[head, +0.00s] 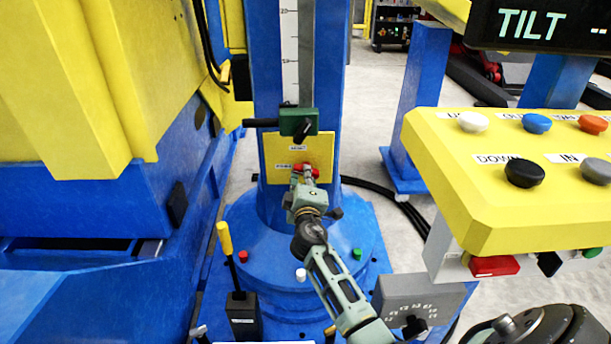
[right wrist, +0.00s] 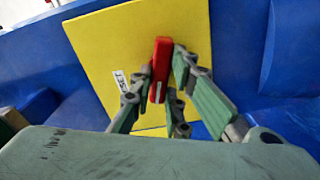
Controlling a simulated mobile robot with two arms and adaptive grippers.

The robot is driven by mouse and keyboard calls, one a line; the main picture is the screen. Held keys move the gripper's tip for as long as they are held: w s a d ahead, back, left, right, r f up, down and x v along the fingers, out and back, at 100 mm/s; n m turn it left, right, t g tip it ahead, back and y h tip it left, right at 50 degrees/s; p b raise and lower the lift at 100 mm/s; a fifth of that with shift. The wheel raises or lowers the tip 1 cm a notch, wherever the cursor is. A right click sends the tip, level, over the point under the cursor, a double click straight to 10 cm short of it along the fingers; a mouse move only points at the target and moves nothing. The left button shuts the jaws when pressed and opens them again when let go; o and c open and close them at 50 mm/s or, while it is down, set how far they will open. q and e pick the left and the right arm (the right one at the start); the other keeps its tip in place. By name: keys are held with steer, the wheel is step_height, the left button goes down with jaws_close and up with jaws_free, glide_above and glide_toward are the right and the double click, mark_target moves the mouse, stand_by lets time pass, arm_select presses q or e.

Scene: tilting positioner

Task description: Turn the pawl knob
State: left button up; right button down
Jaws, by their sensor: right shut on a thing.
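The red pawl knob (head: 314,172) sits on a yellow plate (head: 283,147) on the front of the blue column. In the right wrist view the knob (right wrist: 160,62) is a narrow red bar, standing nearly upright in the picture. My right gripper (head: 304,173) reaches up to it from below and is shut on it. In the right wrist view the fingers (right wrist: 162,82) close on the bar from both sides and hide part of its lower end. The small labels on the plate are too small to read surely. My left gripper is not in view.
A green block with a dark handle (head: 298,122) sits on the column just above the plate. A yellow button box (head: 480,190) stands close at right. A yellow-tipped lever (head: 225,238) rises at lower left. Large blue and yellow machinery (head: 90,200) fills the left.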

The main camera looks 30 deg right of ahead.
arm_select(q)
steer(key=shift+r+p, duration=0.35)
arm_select(e)
steer(key=shift+f+n, duration=0.1)
steer(key=shift+n, duration=1.8)
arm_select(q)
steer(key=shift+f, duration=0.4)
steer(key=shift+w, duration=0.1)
arm_select(e)
steer(key=c, duration=1.7)
jaws_free()
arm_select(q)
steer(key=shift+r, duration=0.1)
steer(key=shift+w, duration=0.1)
arm_select(e)
steer(key=v, duration=1.2)
steer(key=shift+s, duration=0.1)
